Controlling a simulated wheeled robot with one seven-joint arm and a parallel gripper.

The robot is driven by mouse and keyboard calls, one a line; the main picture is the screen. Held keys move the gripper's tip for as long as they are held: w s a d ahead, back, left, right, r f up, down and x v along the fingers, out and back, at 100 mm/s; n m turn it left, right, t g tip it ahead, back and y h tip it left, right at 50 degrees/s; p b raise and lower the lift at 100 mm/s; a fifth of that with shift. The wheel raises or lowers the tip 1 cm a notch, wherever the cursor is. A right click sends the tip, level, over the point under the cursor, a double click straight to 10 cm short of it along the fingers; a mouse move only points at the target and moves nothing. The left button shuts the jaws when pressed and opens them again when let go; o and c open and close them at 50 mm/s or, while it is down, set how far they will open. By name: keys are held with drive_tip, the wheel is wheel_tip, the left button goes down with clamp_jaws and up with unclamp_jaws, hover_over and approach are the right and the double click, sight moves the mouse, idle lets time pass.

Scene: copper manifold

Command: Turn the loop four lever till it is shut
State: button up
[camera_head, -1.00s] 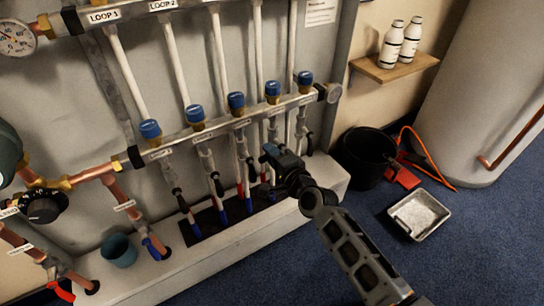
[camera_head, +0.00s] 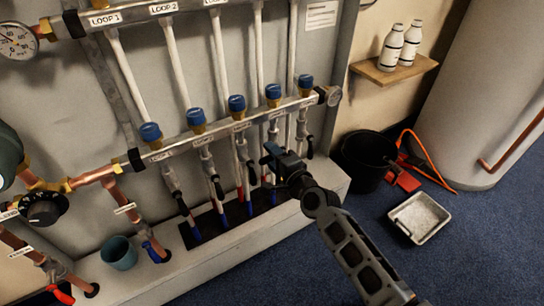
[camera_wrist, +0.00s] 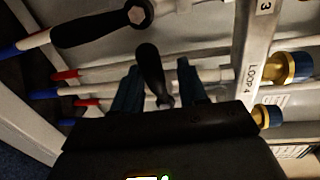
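The loop four lever (camera_wrist: 150,66) is a black handle in the wrist view. It stands between the two dark blue fingers of my gripper (camera_wrist: 158,64), with a visible gap on each side. The LOOP 4 label (camera_wrist: 247,76) is on the metal manifold bar to its right. In the head view my gripper (camera_head: 270,157) is at the manifold, below the fourth blue cap (camera_head: 273,91), and hides most of that lever.
A neighbouring black lever (camera_wrist: 100,25) lies close above my fingers in the wrist view. Red and blue ended pipes (camera_wrist: 90,76) run behind. In the head view, a black bucket (camera_head: 369,160) and a grey tray (camera_head: 420,217) stand on the floor to the right.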

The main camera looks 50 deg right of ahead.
drive_tip(key=shift+s, duration=0.1)
drive_tip(key=p+v, duration=0.1)
drive_tip(key=v, duration=0.6)
drive_tip(key=shift+s, duration=0.3)
drive_tip(key=shift+a, duration=0.1)
drive_tip(key=s+a+r+n+y, duration=0.1)
drive_tip(key=s+a+n, duration=0.35)
drive_tip(key=s, duration=0.35)
drive_tip(key=s+a+r+n+y, duration=0.1)
drive_tip(key=s+a+n, duration=0.35)
drive_tip(key=s, duration=0.35)
drive_tip(key=s+a+r+n+y, duration=0.2)
drive_tip(key=s+a+r+n, duration=0.5)
drive_tip(key=s+r+n, duration=0.5)
wheel_tip(320, 180, up, 22)
drive_tip(key=s+a+g+p, duration=0.1)
drive_tip(key=s+p, duration=0.1)
drive_tip(key=p, duration=2)
drive_tip(key=shift+s+n+y, duration=0.3)
